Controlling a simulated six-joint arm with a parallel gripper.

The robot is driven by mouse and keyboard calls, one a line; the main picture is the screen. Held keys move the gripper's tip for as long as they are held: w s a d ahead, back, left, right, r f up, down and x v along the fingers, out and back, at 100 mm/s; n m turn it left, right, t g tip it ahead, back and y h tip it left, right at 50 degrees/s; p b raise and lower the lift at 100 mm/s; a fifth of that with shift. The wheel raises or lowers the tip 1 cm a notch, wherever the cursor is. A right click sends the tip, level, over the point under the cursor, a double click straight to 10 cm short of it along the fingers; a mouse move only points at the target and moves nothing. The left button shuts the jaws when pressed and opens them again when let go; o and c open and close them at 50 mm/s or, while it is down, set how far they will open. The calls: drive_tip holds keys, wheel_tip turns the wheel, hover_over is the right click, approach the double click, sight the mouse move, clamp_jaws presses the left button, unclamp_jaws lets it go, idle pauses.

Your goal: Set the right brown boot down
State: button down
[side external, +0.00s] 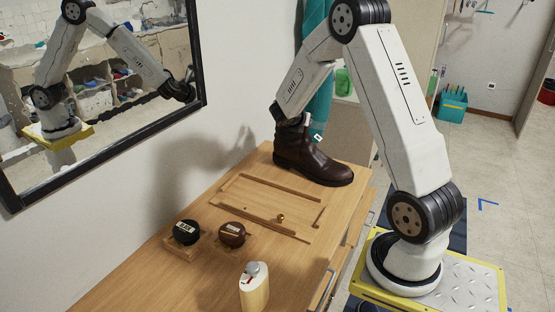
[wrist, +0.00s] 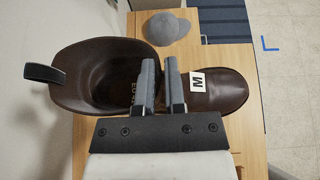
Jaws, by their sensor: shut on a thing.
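A dark brown boot (side external: 313,162) is at the far end of the wooden cabinet top, upright, with its toe pointing right. In the wrist view the boot (wrist: 215,88) has its open shaft at the left and its toe at the right, with a white tag marked M (wrist: 197,82). My gripper (wrist: 160,72) is shut on the boot at the front edge of its shaft opening. The sole is at or very close to the wood; I cannot tell whether it touches.
A black tin (side external: 186,232) and a brown tin (side external: 232,234) sit in wooden holders nearer the camera. A cream bottle (side external: 254,289) stands at the front. A grey cap (wrist: 167,27) shows beyond the boot. A framed mirror (side external: 105,95) hangs on the left wall.

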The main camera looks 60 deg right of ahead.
drive_tip(key=c, duration=0.7)
unclamp_jaws()
drive_tip(key=shift+a, duration=0.1)
drive_tip(key=v, duration=1.1)
drive_tip(key=shift+a+r, duration=0.25)
drive_tip(key=shift+a, duration=0.1)
drive_tip(key=s+a+f+m+t+y, duration=0.1)
drive_tip(key=s+a+f+m+y, duration=0.1)
drive_tip(key=a+m, duration=0.4)
drive_tip(key=s+a+f+m+y, duration=0.3)
drive_tip(key=a+m+y, duration=0.3)
drive_tip(key=a, duration=0.6)
drive_tip(key=s+a+f+m+t+y, duration=0.1)
drive_tip(key=s+a+f+m+y, duration=0.2)
drive_tip(key=a+m, duration=0.3)
drive_tip(key=shift+s+a+f+m+t+y, duration=0.3)
drive_tip(key=shift+a+f+y, duration=0.4)
drive_tip(key=shift+a, duration=0.7)
